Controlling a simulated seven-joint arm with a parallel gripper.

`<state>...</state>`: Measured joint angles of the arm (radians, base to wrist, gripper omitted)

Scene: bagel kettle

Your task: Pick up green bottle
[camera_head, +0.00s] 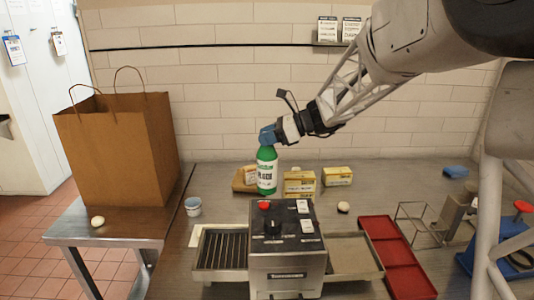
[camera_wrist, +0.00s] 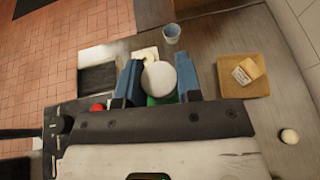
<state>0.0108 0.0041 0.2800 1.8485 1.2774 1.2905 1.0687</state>
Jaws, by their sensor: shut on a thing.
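The green bottle (camera_head: 267,173) has a white label and stands upright in the head view, with its top inside my gripper (camera_head: 268,133). In the wrist view, my gripper (camera_wrist: 158,82) has its two blue fingers on either side of the bottle's round white cap (camera_wrist: 159,78), shut on it. A bit of the green body (camera_wrist: 160,100) shows below the cap. The bottle's base is near the counter, behind the grey machine. I cannot tell whether it touches the counter.
A grey machine (camera_head: 285,262) with knobs stands in front. Yellow boxes (camera_head: 299,182) and a wooden board (camera_wrist: 243,75) are close by. A small cup (camera_head: 193,206) stands left. Red trays (camera_head: 402,262) lie right. A paper bag (camera_head: 120,150) stands on the left side table.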

